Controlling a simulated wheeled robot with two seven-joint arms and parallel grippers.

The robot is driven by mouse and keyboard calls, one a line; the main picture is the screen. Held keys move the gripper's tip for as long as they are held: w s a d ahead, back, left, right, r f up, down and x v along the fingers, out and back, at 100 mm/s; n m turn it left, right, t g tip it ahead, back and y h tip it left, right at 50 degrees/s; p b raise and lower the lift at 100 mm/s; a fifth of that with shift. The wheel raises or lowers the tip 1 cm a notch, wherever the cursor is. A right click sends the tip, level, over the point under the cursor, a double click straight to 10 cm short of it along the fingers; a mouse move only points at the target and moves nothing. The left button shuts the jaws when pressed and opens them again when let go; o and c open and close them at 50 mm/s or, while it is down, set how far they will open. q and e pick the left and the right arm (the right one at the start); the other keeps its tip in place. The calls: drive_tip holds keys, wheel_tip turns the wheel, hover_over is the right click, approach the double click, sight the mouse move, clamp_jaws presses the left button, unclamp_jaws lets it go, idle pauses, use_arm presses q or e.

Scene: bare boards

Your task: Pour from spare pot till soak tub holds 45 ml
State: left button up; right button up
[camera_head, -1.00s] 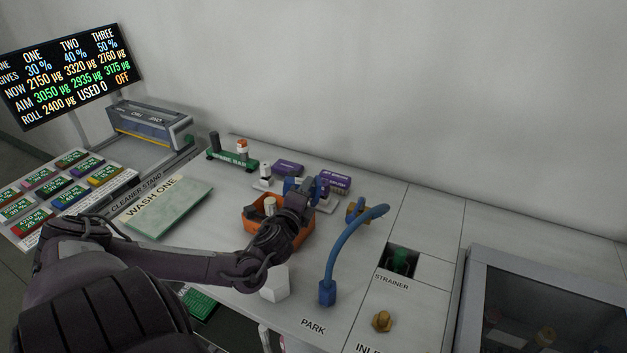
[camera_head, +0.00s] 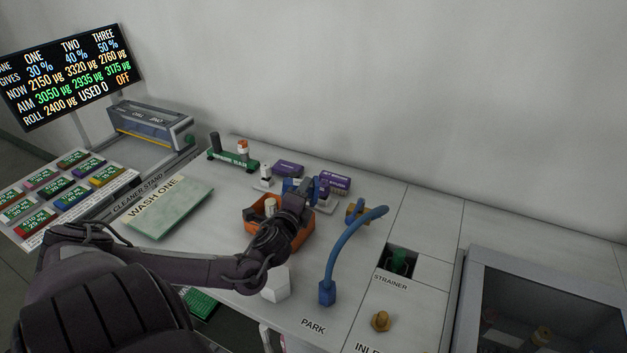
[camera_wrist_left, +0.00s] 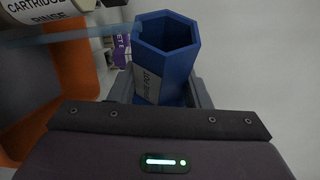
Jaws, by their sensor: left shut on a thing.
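My left gripper (camera_head: 300,190) is shut on the blue six-sided spare pot (camera_wrist_left: 166,55), whose label is only partly readable. The pot is tilted, and its open mouth shows in the left wrist view. A pale blue translucent streak (camera_wrist_left: 70,38) runs from the pot's rim to the left, across the orange tub, and looks like liquid. The orange tub (camera_head: 258,241), which I take for the soak tub, stands under my left wrist, partly hidden by it. A white cartridge (camera_wrist_left: 38,10) marked "rinse" is at that tub. The liquid level cannot be seen. My right gripper is out of view.
A blue curved hose (camera_head: 332,255) stands right of the tub, with a strainer (camera_head: 399,262) beyond it. A white block (camera_head: 276,285) is in front. Purple boxes (camera_head: 335,182) and a green rack (camera_head: 233,160) stand behind. The wash one pad (camera_head: 170,208) lies left.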

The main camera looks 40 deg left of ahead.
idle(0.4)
use_arm(q)
drive_tip(key=shift+r+p, duration=0.1)
drive_tip(key=shift+p, duration=0.2)
idle(0.4)
drive_tip(key=shift+s+a, duration=0.1)
drive_tip(key=shift+f+n+t+p, duration=0.3)
drive_tip(key=shift+n+t+p, duration=0.1)
drive_tip(key=shift+n+p, duration=0.5)
idle(2.2)
idle(0.4)
drive_tip(key=shift+p, duration=0.5)
